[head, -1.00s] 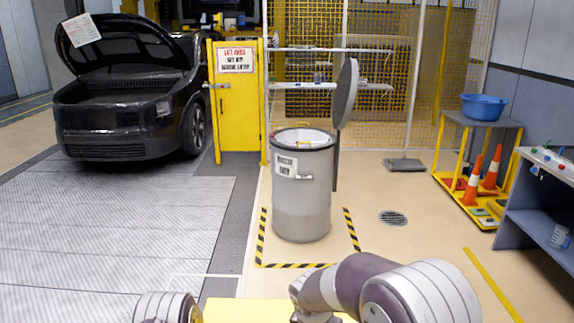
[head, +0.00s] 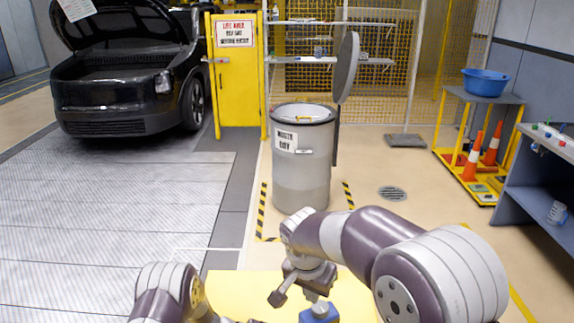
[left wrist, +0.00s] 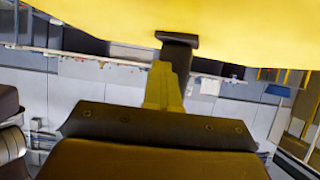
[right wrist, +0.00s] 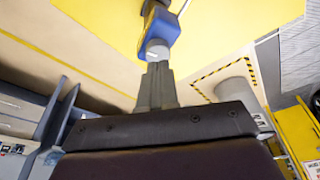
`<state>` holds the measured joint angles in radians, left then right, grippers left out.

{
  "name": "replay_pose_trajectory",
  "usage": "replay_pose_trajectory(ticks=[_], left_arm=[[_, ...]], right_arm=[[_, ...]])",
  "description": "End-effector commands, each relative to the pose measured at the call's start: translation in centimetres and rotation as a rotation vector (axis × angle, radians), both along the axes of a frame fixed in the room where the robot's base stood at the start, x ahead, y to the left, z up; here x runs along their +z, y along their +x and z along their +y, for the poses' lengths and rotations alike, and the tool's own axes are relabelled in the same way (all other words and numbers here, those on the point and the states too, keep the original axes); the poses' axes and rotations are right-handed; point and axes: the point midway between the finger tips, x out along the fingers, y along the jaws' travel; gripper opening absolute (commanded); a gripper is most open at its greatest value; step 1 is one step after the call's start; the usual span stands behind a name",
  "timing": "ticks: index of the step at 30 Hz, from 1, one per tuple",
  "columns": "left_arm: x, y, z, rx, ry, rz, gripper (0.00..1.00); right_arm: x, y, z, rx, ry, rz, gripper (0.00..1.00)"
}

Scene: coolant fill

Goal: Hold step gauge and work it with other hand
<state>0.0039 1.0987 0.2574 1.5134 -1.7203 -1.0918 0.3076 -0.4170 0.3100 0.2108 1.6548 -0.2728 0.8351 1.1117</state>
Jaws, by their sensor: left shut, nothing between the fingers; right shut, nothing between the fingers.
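A small blue piece with a pale round end (right wrist: 157,38) lies over the yellow worktop in the right wrist view; its top shows at the bottom edge of the head view (head: 319,313). I cannot tell whether it is the step gauge. My right gripper (right wrist: 158,66) is shut, with its fingertips close to the pale end; contact is unclear. It also shows in the head view (head: 313,297). The head view cuts off the left gripper.
The yellow worktop (head: 237,283) is directly before me. Beyond it stand a grey waste drum (head: 301,178) with raised lid, a black car (head: 118,85) with open hood, and a yellow cabinet (head: 237,90). A cart with a blue basin (head: 486,82) and a bench (head: 530,185) are at right.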

Motion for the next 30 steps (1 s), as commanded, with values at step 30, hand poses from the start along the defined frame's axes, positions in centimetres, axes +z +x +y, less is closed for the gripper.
replay_pose_trajectory(ticks=[30], left_arm=[[0.0, 0.0, 0.0, 0.0, 0.0, 0.0, 0.0]], right_arm=[[-6.9, 0.1, 0.3, 0.001, -0.001, 0.001, 0.0]])
